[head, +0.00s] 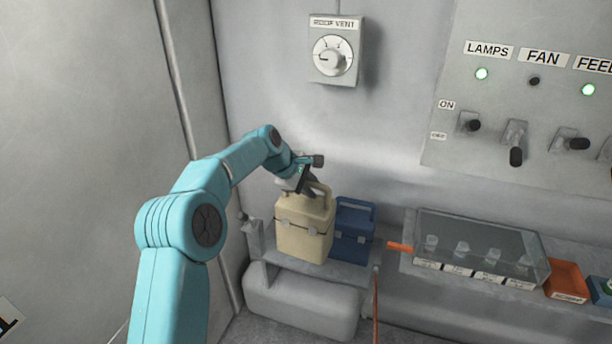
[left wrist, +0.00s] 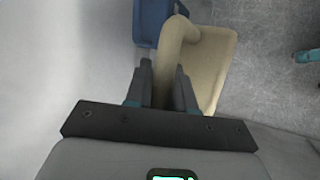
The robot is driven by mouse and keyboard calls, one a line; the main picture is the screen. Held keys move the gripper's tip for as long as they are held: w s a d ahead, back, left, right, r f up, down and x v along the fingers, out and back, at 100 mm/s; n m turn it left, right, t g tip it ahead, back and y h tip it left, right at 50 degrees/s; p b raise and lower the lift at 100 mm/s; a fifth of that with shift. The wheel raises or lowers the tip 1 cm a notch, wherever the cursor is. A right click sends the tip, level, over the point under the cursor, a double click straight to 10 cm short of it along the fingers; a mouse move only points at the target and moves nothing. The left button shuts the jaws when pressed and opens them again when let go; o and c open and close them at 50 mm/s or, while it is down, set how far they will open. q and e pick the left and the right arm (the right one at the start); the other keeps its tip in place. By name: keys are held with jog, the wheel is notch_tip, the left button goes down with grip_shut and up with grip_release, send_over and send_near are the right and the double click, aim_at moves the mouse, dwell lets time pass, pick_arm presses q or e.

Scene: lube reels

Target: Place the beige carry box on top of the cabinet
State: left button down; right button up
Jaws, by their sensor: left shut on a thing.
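The beige carry box (head: 303,228) stands upright at the left end of a low grey shelf (head: 345,268) in the head view. My left gripper (head: 311,188) is at its top and shut on its handle. In the left wrist view the two fingers (left wrist: 162,88) are on either side of the beige handle (left wrist: 174,45), with the box body (left wrist: 218,60) to the right. I cannot tell whether the box rests on the shelf or is just above it. No cabinet can be made out for sure. My right gripper is not in view.
A blue box (head: 354,228) stands close to the right of the beige box. A clear-lidded case (head: 480,246) and an orange bin (head: 566,281) lie further right. The wall has a roof vent dial (head: 333,55) and a switch panel (head: 530,90). Air above the boxes is clear.

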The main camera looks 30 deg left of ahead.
aim_at(323, 250)
pick_arm(q)
jog(key=s+d+f+m, duration=0.1)
jog(key=s+d+f, duration=0.1)
jog(key=d+f, duration=0.1)
jog(key=s+d+f+m+g+h, duration=0.1)
jog(key=s+d+f+m, duration=0.1)
jog(key=f, duration=0.3)
jog(key=s+d+f+m+g+h, duration=0.1)
jog(key=s+d+f, duration=0.2)
jog(key=shift+s+d+f+m, duration=0.3)
jog(key=shift+f+m, duration=0.1)
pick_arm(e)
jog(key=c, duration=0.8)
pick_arm(q)
jog(key=s+d+f+m+g, duration=0.3)
jog(key=s+d+f+m, duration=0.1)
jog(key=s+m, duration=0.2)
jog(key=s+d+f+m+g+h, duration=0.1)
jog(key=s+d+f+m+g, duration=0.3)
jog(key=s, duration=0.5)
jog(key=d+m, duration=0.1)
jog(key=m, duration=0.1)
jog(key=shift+f+m+g+h, duration=0.3)
jog(key=shift+f, duration=0.05)
